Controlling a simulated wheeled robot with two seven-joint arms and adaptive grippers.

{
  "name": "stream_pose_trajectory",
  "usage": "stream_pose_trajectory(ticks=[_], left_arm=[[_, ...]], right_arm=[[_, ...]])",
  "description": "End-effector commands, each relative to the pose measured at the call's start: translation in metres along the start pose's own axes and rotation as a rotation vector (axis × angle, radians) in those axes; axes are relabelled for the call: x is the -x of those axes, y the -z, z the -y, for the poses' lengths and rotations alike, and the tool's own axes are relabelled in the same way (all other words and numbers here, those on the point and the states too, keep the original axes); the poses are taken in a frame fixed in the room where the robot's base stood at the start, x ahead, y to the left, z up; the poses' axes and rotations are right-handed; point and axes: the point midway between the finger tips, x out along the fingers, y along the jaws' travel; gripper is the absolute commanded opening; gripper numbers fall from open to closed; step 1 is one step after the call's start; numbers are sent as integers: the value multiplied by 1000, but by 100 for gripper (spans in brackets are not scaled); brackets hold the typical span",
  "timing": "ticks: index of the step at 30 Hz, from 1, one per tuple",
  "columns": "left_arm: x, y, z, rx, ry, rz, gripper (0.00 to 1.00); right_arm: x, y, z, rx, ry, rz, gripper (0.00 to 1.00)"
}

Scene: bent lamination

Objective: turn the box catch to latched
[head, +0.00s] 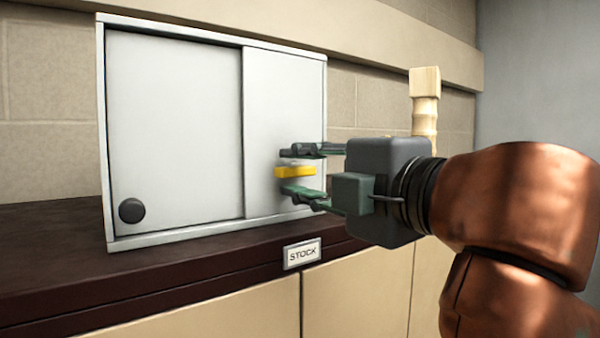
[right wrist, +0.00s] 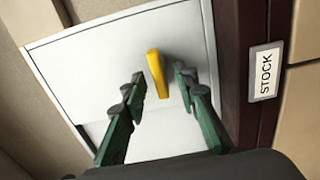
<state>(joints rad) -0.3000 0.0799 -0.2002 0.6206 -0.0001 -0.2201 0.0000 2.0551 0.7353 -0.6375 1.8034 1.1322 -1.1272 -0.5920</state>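A white box (head: 175,130) stands on the dark counter, its front made of two panels. The yellow catch (head: 294,172) is on the narrower right panel and lies nearly horizontal in the head view. My right gripper (head: 298,171) is open, with one finger above the catch and one below it. In the right wrist view the catch (right wrist: 158,74) shows between and just beyond the open fingertips (right wrist: 158,80), with gaps on both sides. Whether a finger touches it I cannot tell for certain. My left gripper is not in view.
A round dark knob (head: 131,210) is at the lower left of the box front. A "STOCK" label (head: 302,254) is on the counter's front edge. A pale wooden post (head: 425,100) stands behind my right gripper. The dark counter (head: 45,255) is bare at left.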

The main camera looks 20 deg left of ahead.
Motion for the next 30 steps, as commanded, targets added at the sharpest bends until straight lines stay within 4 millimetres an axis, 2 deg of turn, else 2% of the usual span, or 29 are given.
stream_pose_trajectory(ticks=[8, 11, 21, 25, 30], left_arm=[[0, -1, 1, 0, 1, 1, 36], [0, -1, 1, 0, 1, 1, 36], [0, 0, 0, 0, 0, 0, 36], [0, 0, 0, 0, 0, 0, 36], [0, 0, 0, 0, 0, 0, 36]], right_arm=[[8, 0, 0, 0, 0, 0, 28], [22, 0, -1, 1, -2, 0, 28], [91, -1, 0, 0, -2, 2, 28], [109, -1, 0, 0, -1, 2, 28], [119, 0, 0, 0, 0, 1, 28]])
